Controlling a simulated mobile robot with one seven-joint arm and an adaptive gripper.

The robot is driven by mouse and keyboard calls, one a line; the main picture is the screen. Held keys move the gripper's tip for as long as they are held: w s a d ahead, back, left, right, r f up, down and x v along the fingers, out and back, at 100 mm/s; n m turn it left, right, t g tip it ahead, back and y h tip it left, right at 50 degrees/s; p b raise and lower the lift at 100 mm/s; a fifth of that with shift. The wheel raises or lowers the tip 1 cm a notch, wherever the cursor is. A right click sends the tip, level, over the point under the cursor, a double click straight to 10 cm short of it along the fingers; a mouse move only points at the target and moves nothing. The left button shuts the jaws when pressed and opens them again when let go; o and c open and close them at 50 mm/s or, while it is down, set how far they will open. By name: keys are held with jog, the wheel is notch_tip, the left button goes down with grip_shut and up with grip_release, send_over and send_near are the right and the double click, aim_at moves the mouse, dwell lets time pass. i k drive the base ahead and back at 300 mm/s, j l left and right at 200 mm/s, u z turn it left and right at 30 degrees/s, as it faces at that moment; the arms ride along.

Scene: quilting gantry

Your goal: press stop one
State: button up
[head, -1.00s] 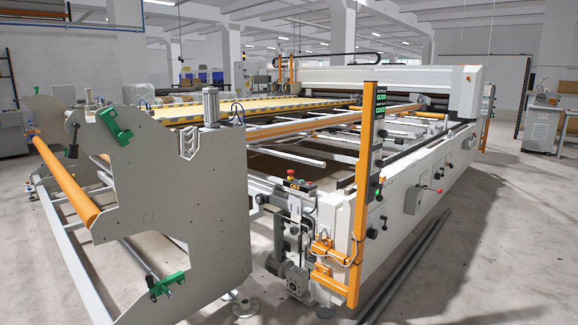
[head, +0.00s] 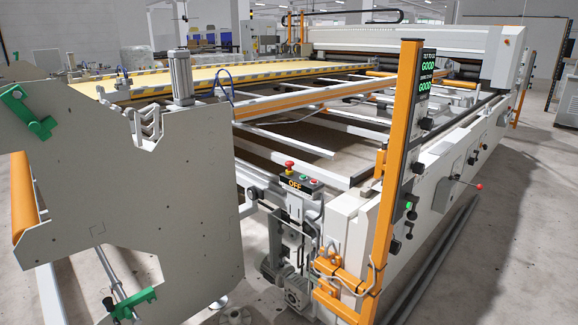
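A small dark control box (head: 301,184) sits on the near corner of the quilting gantry. It bears a red mushroom-shaped stop button (head: 289,166), with a green and a red button to its right and an orange "OFF" sign on its front. A display (head: 426,71) on the orange post shows "GOOD" twice in green. Which of these is stop one is not labelled legibly. My gripper is not in view.
A large grey side plate (head: 130,190) with green clamps stands at the left. The orange post (head: 391,150) and its lower bracket rise at the near corner. Dark pipes (head: 440,255) lie on the floor along the machine's right side. Floor further right is clear.

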aim_at(290, 164)
jog(key=i+j, duration=0.3)
jog(key=i+j+z, duration=0.15)
jog(key=j, duration=0.3)
jog(key=i+j, duration=0.4)
jog(key=i+j+z, duration=0.15)
jog(key=j, duration=0.25)
jog(key=i+j, duration=0.35)
jog(key=j+z, duration=0.05)
jog(key=j, duration=0.05)
